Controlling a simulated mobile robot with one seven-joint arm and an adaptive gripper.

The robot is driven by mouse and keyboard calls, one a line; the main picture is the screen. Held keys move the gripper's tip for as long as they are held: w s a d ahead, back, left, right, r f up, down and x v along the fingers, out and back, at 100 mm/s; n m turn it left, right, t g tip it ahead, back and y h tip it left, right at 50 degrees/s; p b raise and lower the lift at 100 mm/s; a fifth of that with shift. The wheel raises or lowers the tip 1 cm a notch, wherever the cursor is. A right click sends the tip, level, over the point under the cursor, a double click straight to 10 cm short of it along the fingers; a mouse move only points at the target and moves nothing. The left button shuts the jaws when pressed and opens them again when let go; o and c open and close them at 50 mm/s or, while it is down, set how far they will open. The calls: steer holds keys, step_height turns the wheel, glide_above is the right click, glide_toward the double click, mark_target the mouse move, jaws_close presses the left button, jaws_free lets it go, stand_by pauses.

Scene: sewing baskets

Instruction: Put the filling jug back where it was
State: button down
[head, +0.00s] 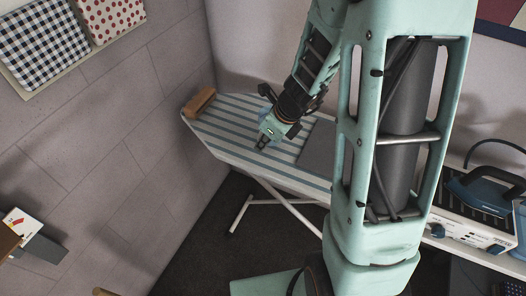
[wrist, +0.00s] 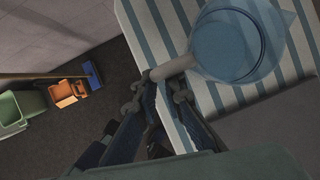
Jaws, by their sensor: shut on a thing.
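The filling jug (wrist: 228,45) is a see-through bluish round vessel with a pale handle, seen from above in the wrist view. My gripper (wrist: 158,94) is shut on its handle, at the lower left of the jug. The jug is over the striped ironing board (wrist: 165,28); I cannot tell whether it touches the cover. In the head view my gripper (head: 262,142) is over the middle of the board (head: 230,128). My wrist hides most of the jug there.
A brown wooden piece (head: 199,102) sits at the board's left end, and a grey panel (head: 318,147) lies to the right. A blue and white steam iron station (head: 470,222) stands at far right. Green (wrist: 28,105) and orange (wrist: 68,92) containers are on the floor.

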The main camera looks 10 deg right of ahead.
steer(key=shift+f+b, duration=1.3)
steer(key=shift+f, duration=0.35)
steer(key=c, duration=2)
jaws_free()
steer(key=shift+r, duration=0.25)
steer(key=p+v, duration=0.4)
steer(key=v, duration=0.7)
steer(key=shift+s+d+r, duration=0.1)
steer(key=shift+s+r, duration=0.1)
steer(key=shift+r, duration=0.05)
